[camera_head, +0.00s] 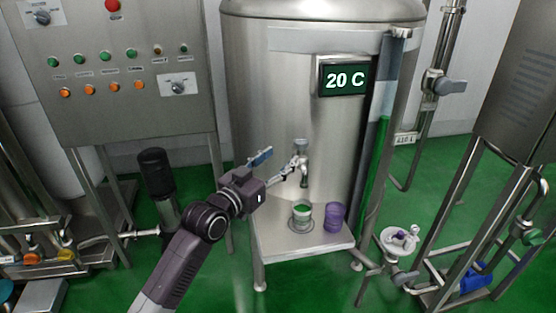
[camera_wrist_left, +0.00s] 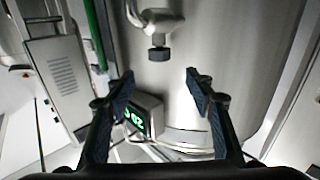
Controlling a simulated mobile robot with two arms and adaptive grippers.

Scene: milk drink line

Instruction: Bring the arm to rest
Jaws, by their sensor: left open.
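My left gripper (camera_head: 277,164) is open and empty in front of the steel tank (camera_head: 268,100), to the left of its tap (camera_head: 303,165). In the left wrist view the two fingers (camera_wrist_left: 160,88) stand wide apart. The tap's dark spout (camera_wrist_left: 159,54) shows beyond them, with nothing between the fingers. I cannot tell whether a finger touches the tap. My left arm comes in from the lower left. My right gripper is not in view.
A cup with green inside (camera_head: 301,212) and a purple cup (camera_head: 334,217) stand on a steel shelf (camera_head: 290,246) below the tap. A display (camera_head: 343,79) reads 20 C. A control panel (camera_head: 115,70) is at the left. A steel frame and valves stand at the right.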

